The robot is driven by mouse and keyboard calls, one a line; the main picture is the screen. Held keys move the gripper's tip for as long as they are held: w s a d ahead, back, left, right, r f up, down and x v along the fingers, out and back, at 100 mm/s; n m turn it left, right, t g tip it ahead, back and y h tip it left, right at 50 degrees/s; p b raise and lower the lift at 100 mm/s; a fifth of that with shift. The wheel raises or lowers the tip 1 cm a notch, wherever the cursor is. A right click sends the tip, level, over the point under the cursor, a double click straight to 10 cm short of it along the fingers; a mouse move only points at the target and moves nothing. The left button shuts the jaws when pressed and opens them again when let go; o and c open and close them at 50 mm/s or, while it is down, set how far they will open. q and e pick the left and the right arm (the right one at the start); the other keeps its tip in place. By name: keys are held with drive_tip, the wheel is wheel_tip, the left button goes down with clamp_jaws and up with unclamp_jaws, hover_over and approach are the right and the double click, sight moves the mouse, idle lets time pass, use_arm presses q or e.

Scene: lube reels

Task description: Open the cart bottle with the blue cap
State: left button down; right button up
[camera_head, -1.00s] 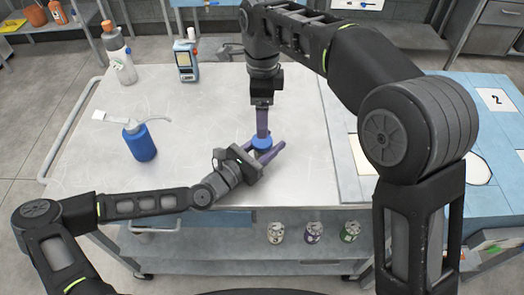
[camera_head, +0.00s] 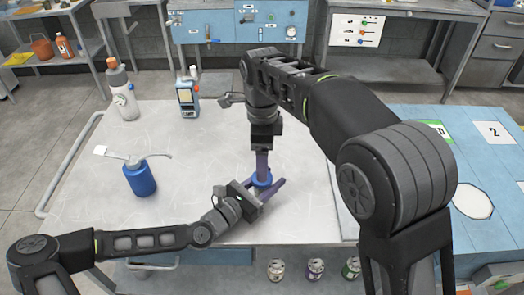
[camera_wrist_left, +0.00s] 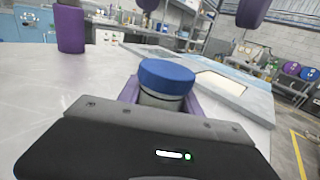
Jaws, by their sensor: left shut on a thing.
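The bottle with the blue cap (camera_head: 264,180) stands on the cart top (camera_head: 200,140); in the left wrist view the cap (camera_wrist_left: 167,76) sits on a grey neck. My left gripper (camera_head: 264,193) comes in from the left and is shut on the bottle below the cap, with a purple finger on each side. My right gripper (camera_head: 262,164) points down from above at the cap. In the left wrist view its purple fingers show apart, one left and one right of the cap (camera_wrist_left: 160,27), with a gap between; it looks open. The bottle's lower body is hidden.
A blue squeeze bottle (camera_head: 140,179) stands on the cart at left. Several cans (camera_head: 315,268) sit on the lower shelf. A blue table (camera_head: 440,125) stands at right.

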sight(262, 188)
wheel_tip(262, 188, down, 6)
drive_tip(key=shift+r, duration=0.1)
drive_tip(key=shift+c, duration=0.2)
